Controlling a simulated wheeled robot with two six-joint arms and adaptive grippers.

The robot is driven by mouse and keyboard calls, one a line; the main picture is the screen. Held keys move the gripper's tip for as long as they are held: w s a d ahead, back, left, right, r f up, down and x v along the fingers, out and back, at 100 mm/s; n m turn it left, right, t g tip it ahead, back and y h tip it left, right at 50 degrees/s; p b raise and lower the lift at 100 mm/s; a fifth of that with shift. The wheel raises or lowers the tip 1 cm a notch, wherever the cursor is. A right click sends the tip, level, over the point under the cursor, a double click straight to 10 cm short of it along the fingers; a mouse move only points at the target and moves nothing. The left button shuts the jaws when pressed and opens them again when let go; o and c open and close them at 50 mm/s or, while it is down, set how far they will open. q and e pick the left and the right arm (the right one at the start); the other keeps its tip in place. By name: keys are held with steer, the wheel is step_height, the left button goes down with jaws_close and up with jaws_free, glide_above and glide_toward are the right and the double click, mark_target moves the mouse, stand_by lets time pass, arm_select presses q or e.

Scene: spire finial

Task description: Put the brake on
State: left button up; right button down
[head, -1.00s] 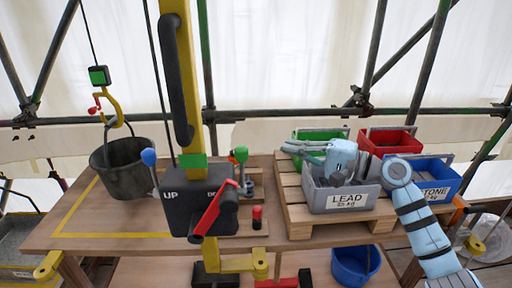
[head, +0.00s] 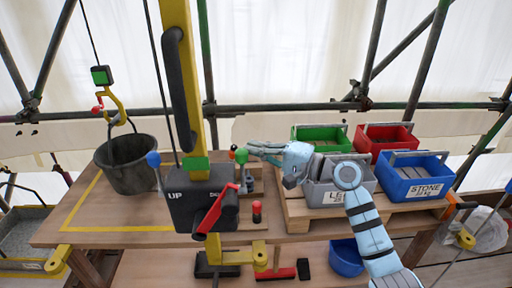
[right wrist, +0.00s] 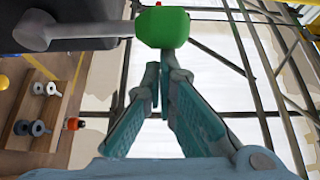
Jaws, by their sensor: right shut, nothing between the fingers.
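The winch has a dark box (head: 178,210) marked UP on a yellow post, with a red handle (head: 212,212) across its front. A lever with a blue knob (head: 153,159) stands at its left and one with a green knob (head: 241,155) at its right. Which lever is the brake is not labelled in view. My right gripper (head: 252,148) is shut and empty, its fingertips close beside the green knob. In the right wrist view the green knob (right wrist: 162,27) on its grey shaft (right wrist: 75,32) lies just beyond the fingertips (right wrist: 154,72); contact is unclear. My left gripper is out of view.
A black bucket (head: 128,168) hangs under a yellow hook (head: 115,100) at the left. Green (head: 322,133), red (head: 385,135), blue (head: 412,180) and grey (head: 368,183) crates stand on a pallet at the right. A red-topped peg (head: 257,208) stands near the box.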

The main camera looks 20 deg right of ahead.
steer(key=shift+w+f, duration=0.1)
steer(key=shift+s+n+b, duration=0.3)
steer(key=shift+s+b, duration=0.05)
steer(key=shift+b, duration=0.3)
steer(key=shift+a, duration=0.1)
steer(key=s+a+f+n+y+b, duration=0.1)
steer(key=s+n+y+b, duration=0.5)
steer(key=b, duration=1.6)
steer(key=shift+s+a+f+n+b, duration=0.45)
steer(key=shift+s+n, duration=0.7)
steer(key=shift+n, duration=1.55)
steer(key=shift+a+r, duration=0.1)
steer(key=shift+r, duration=0.05)
